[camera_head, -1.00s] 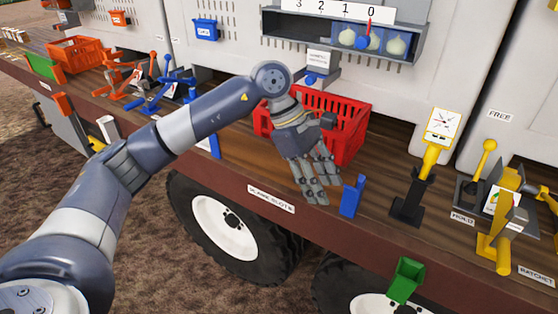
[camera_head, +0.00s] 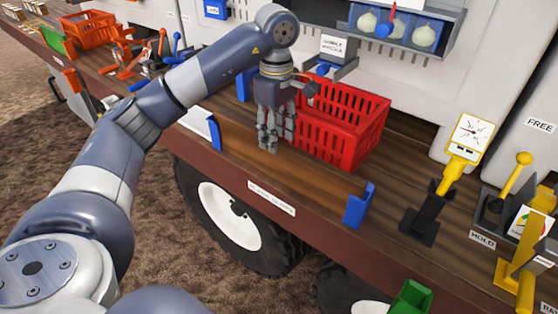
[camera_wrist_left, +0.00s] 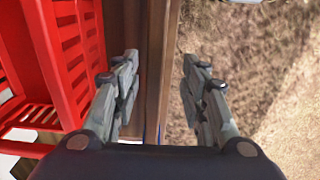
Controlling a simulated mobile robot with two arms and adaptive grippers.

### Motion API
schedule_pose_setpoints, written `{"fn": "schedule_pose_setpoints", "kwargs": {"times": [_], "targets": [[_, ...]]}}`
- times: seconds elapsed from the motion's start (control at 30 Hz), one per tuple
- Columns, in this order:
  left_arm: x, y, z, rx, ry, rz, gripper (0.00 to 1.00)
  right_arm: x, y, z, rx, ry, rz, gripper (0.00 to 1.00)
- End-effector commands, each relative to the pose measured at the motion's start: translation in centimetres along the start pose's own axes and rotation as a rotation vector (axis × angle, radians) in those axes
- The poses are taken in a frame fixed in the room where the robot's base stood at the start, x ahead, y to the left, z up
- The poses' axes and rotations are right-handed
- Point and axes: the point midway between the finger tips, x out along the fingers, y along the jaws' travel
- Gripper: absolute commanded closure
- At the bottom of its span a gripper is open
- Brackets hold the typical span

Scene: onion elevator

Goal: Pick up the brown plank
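The brown plank (camera_head: 312,184) stands on its long edge along the front of the truck bed, between two blue brackets. My left gripper (camera_head: 269,141) hangs over the plank, fingers pointing down, left of the plank's middle. In the left wrist view the gripper (camera_wrist_left: 159,62) is open, and the plank's narrow top edge (camera_wrist_left: 158,90) runs lengthwise through the gap between the fingers, with nothing gripped. Whether a finger touches the plank, I cannot tell. My right gripper is out of view.
A red crate (camera_head: 372,140) stands right behind the plank and also shows close beside the fingers in the left wrist view (camera_wrist_left: 62,50). Blue brackets (camera_head: 358,206) rise at the plank's ends. A yellow-and-black gauge stand (camera_head: 424,215) is to the right. Open air lies in front of the bed.

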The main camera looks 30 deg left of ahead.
Motion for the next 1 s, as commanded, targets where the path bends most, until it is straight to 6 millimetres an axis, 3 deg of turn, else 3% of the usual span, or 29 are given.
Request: {"fn": "schedule_pose_setpoints", "kwargs": {"times": [0.07,0.17,0.37,0.53,0.73,1.0], "targets": [[0.9,0.0,0.1,0.001,-0.001,-0.001,0.60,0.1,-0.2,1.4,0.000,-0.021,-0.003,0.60],[1.4,0.0,0.1,0.001,-0.002,0.000,0.60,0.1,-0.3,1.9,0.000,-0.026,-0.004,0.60],[2.2,-0.1,0.1,0.000,-0.001,-0.003,0.60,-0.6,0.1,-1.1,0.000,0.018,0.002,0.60],[4.3,-0.1,0.3,0.000,-0.001,-0.004,0.60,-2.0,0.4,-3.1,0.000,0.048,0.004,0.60],[6.4,0.0,0.2,0.000,-0.001,0.000,0.60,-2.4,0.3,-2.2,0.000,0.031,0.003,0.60],[6.7,0.0,0.2,0.000,0.000,0.001,0.62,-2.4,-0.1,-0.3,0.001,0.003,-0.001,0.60]]}}
